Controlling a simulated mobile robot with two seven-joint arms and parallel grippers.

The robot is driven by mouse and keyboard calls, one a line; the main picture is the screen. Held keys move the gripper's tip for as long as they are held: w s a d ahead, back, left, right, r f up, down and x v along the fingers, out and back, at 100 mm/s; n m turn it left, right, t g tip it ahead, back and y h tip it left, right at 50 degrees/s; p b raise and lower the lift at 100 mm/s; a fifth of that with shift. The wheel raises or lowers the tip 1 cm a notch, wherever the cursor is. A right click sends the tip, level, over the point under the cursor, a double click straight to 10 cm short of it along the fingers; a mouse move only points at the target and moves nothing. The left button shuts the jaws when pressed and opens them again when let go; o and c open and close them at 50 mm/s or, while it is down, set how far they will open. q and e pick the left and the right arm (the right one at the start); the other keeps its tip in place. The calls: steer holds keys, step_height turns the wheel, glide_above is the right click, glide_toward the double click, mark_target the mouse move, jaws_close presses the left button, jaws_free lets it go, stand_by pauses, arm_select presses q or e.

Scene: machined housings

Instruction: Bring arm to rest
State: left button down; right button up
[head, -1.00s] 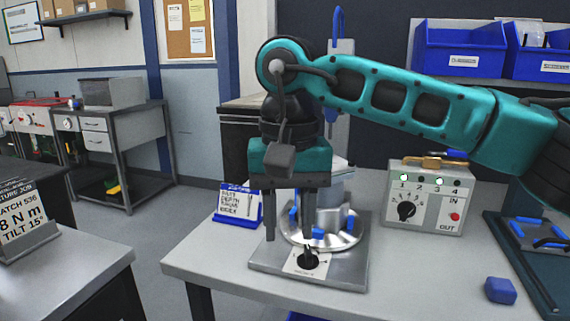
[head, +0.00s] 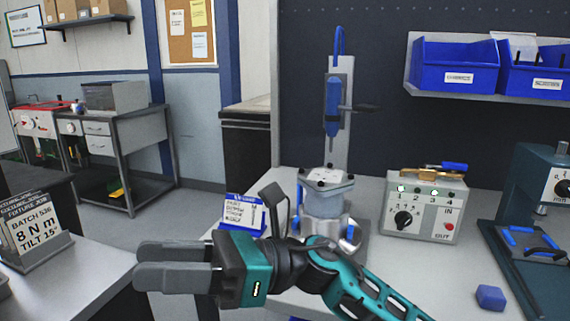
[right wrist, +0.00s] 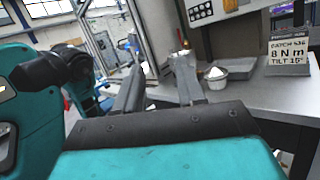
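My right gripper (head: 140,264) is in the lower left of the head view, in front of the near edge of the bench (head: 378,270). Its fingers point left, and its arm comes in from the bottom right. In the right wrist view the two fingers (right wrist: 158,75) stand apart with nothing between them. The silver housing (head: 325,205) stands on the bench behind my wrist, clear of the fingers; its lower part and base plate are partly hidden by my arm. My left gripper is not in view.
A control box (head: 423,207) and a blue block (head: 490,297) are on the bench. A blue-framed card (head: 241,212) stands at its left. A batch sign (head: 38,230) is on the left table. A small pot (right wrist: 215,74) shows in the wrist view. Open floor lies between the tables.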

steer(key=w+d+f+n+t+h+p, duration=0.1)
steer(key=w+d+f+n+t+h, duration=0.35)
steer(key=n+t, duration=1.1)
steer(key=w+d+f+n+t+h+p, duration=0.2)
steer(key=w+d+f+n+t, duration=0.55)
steer(key=n, duration=1.25)
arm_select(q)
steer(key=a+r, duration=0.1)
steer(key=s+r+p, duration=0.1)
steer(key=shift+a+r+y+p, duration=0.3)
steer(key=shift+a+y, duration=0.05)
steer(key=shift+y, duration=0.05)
arm_select(e)
steer(key=s+d+f+m+g+h, duration=0.2)
steer(key=s+d+f+m+h, duration=0.3)
steer(key=s+d+f+m, duration=0.3)
steer(key=s+d+f+m+g+h, duration=0.2)
steer(key=s+d+f+m+h, duration=0.4)
steer(key=f, duration=0.9)
steer(key=s+d+m, duration=0.3)
steer(key=d, duration=0.1)
steer(key=shift+d+f+g, duration=0.3)
steer(key=shift+d, duration=0.05)
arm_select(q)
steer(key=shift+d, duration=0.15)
